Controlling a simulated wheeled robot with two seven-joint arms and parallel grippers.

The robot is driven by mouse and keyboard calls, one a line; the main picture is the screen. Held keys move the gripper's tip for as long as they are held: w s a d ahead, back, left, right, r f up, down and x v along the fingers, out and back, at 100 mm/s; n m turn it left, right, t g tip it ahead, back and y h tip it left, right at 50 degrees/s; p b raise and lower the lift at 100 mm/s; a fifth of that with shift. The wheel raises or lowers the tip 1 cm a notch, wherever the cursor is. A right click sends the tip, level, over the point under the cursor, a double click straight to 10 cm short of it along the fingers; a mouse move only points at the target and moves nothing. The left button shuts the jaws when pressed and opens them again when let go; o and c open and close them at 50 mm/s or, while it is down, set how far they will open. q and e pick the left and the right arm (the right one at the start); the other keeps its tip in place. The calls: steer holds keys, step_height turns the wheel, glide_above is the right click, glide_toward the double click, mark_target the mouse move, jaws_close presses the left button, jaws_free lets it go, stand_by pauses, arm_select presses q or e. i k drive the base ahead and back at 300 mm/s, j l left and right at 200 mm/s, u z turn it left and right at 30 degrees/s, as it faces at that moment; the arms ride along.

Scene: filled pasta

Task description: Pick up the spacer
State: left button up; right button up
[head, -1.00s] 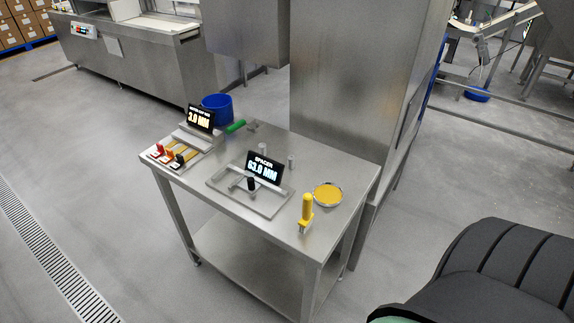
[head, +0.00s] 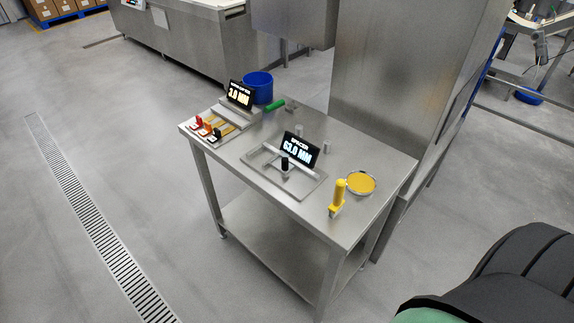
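A black display reading "SPACER 63.0 MM" (head: 300,150) stands on a flat metal tray (head: 311,186) on the steel table. A short black upright cylinder (head: 284,164) stands in front of the display on a metal piece. Two small grey cylinders stand behind the display, one at the back (head: 299,130) and one to its right (head: 327,147). I cannot tell from this distance which of these pieces is the spacer. Neither of my grippers is in view.
The steel table (head: 245,161) also holds a yellow-handled tool (head: 338,198), a round yellow dish (head: 361,183), a blue tub (head: 258,87), a green cylinder (head: 275,105) and red, orange and black-tipped pieces at the left. A steel cabinet (head: 400,75) stands behind. Floor in front is clear.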

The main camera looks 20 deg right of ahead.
mark_target(328, 144)
steer(key=z, duration=0.75)
steer(key=i+j+z, duration=0.15)
steer(key=j+z, duration=0.3)
steer(key=i+j+z, duration=0.1)
steer(key=j+z, duration=0.2)
steer(key=z, duration=0.2)
steer(key=j+z, duration=0.95)
